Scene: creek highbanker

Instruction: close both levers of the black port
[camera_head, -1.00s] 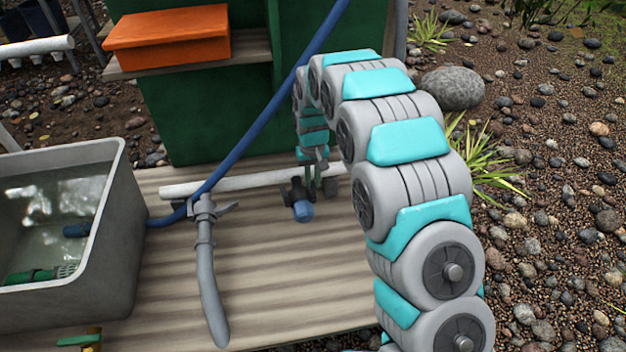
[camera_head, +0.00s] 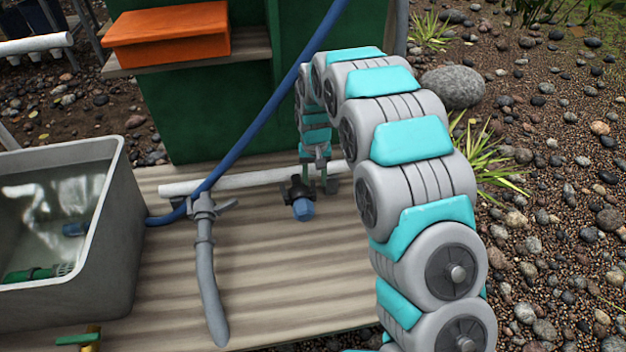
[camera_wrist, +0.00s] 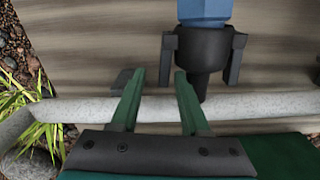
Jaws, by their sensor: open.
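The black port (camera_head: 297,189) with a blue fitting (camera_head: 303,208) in its mouth sits on the near side of the pale pipe. In the wrist view the port body (camera_wrist: 205,50) is upper right of centre, with the blue fitting (camera_wrist: 204,10) above. One lever (camera_wrist: 168,58) runs along its left side and another (camera_wrist: 236,60) along its right, each with a gap to the narrowing body. My gripper (camera_wrist: 160,74) is open, its green fingers pointing at the port's left side. The right finger's tip is close to the left lever; contact is unclear. The head view shows my gripper (camera_head: 320,180) small, right of the port.
The pale pipe (camera_head: 250,182) crosses the ribbed board (camera_head: 270,280). A grey valve with hose (camera_head: 205,250) stands left, near the blue hose (camera_head: 255,130) and grey tub (camera_head: 120,240). A dark bracket (camera_wrist: 122,80) is beside my left finger. The board's front is clear.

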